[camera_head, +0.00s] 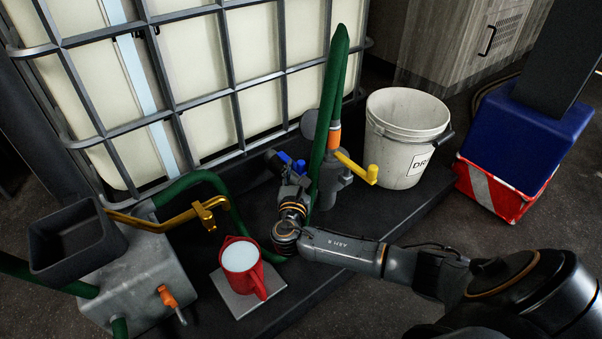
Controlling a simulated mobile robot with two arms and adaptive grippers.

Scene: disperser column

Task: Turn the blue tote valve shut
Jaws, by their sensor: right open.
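The blue tote valve (299,166) is low on the front of the caged tote, near the middle of the view. Its blue handle shows as two short blue pieces, and the rest is partly hidden. My right arm reaches in from the right, and its gripper (292,179) is right at the blue valve, just below and in front of the handle. The right gripper is open. Its fingers are small and dark here, so I cannot tell whether they touch the handle. My left gripper is not in view.
A red jug (241,257) of pale liquid stands on a grey plate left of my wrist. A white bucket (404,135) is behind. A metal box (140,270) with an orange valve (169,298) is at left.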

